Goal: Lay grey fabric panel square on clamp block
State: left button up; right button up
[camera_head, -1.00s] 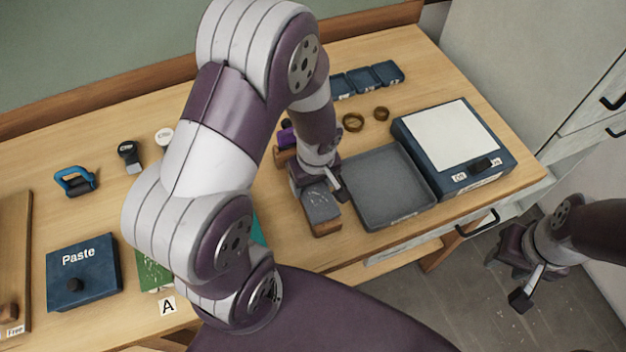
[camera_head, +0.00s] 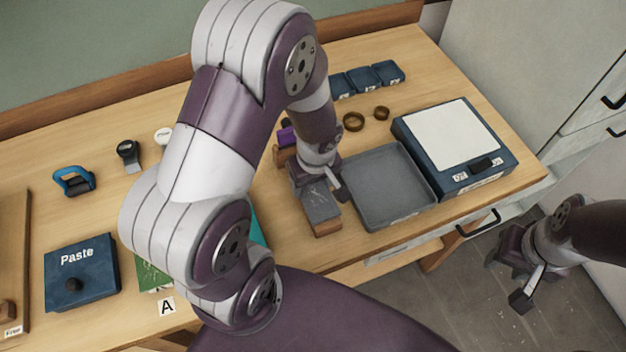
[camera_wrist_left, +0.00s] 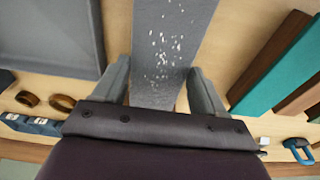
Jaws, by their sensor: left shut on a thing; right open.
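The grey fabric panel (camera_head: 321,204), speckled with white, lies over the top of a wooden block (camera_head: 325,229), likely the clamp block, near the table's front edge. My left gripper (camera_head: 318,183) is shut on the panel at its far end, from above. In the left wrist view the panel (camera_wrist_left: 168,45) runs up between the two fingers of the left gripper (camera_wrist_left: 160,88). The block is mostly hidden under the panel, so I cannot tell whether the panel sits square on it. My right gripper (camera_head: 518,275) is open and empty, off the table's right side above the floor.
A grey tray (camera_head: 388,219) stands close right of the block, with a blue scale (camera_head: 487,178) beyond it. Brass rings (camera_head: 353,122) and small blue bins (camera_head: 366,79) are behind. A Paste box (camera_head: 82,285) is at left. My left arm hides the middle of the table.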

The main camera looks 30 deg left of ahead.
pick_arm(q)
jog(key=shift+f+b, duration=0.3)
jog(key=shift+b, duration=0.05)
dwell(0.6)
jog(key=o, duration=1.1)
notch_tip(320, 180, up, 8)
jog(key=p, duration=0.6)
jog(key=shift+p, duration=0.3)
